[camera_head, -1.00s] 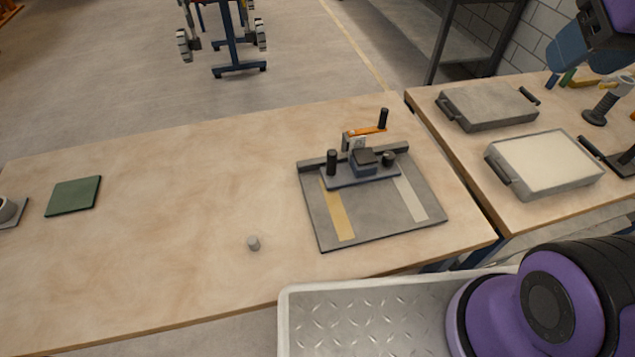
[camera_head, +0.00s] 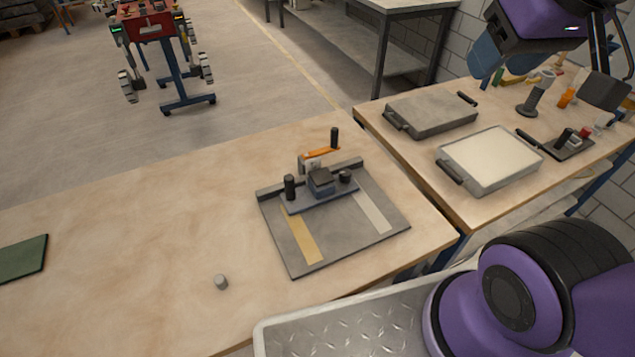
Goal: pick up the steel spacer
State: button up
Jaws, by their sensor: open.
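The steel spacer (camera_head: 221,282) is a small grey cylinder standing upright on the wooden bench, left of the clamp fixture and near the front edge. Nothing touches it.
A grey fixture plate (camera_head: 372,240) with upright black knobs and an orange lever stands right of the spacer. A green mat (camera_head: 22,260) lies at the left. My metal tray is at the bottom. Two shallow trays, one with a pale fill (camera_head: 490,158), sit on the right bench (camera_head: 470,212).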

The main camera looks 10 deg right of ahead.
aim_at(220, 280)
jog(key=k+j, duration=0.15)
jog(key=j, duration=0.25)
jog(key=k+j+z, duration=0.1)
jog(key=j, duration=0.3)
jog(key=k+j, duration=0.25)
jog(key=j+z, duration=0.05)
jog(key=j, duration=0.05)
